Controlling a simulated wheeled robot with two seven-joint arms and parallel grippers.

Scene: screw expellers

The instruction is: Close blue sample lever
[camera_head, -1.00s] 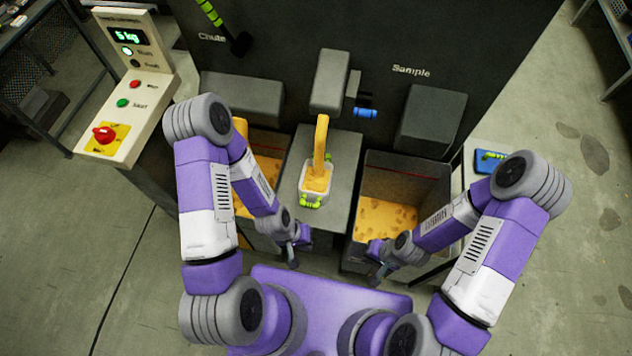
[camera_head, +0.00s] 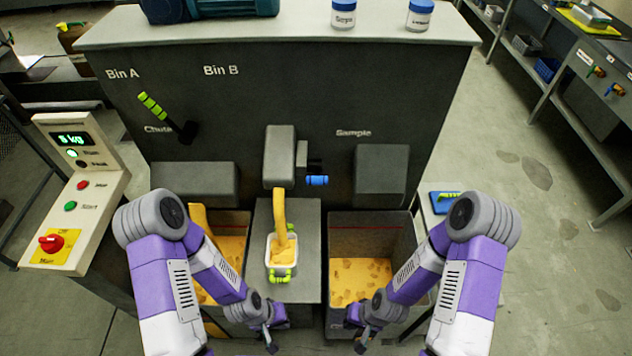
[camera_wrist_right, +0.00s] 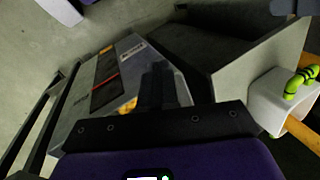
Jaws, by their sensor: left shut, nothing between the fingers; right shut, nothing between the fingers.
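The blue sample lever (camera_head: 317,181) sticks out from the dark machine front, just right of the grey centre spout (camera_head: 280,157) and below the "Sample" label. Yellow material runs from the spout into a white container (camera_head: 281,254) with green handles on the grey stand. The container also shows at the right edge of the wrist view (camera_wrist_right: 270,102). My left gripper (camera_head: 270,342) is shut and empty, low in front of the stand. My right gripper (camera_head: 362,342) is shut and empty, low in front of the right bin. Both are well below and apart from the lever.
Bins of yellow pieces stand left and right of the stand; the right bin (camera_head: 400,240) is open. A green-and-black chute lever (camera_head: 166,118) is on the machine's left. A control panel (camera_head: 75,200) stands at far left. A blue tray (camera_head: 445,201) is right of the right bin.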

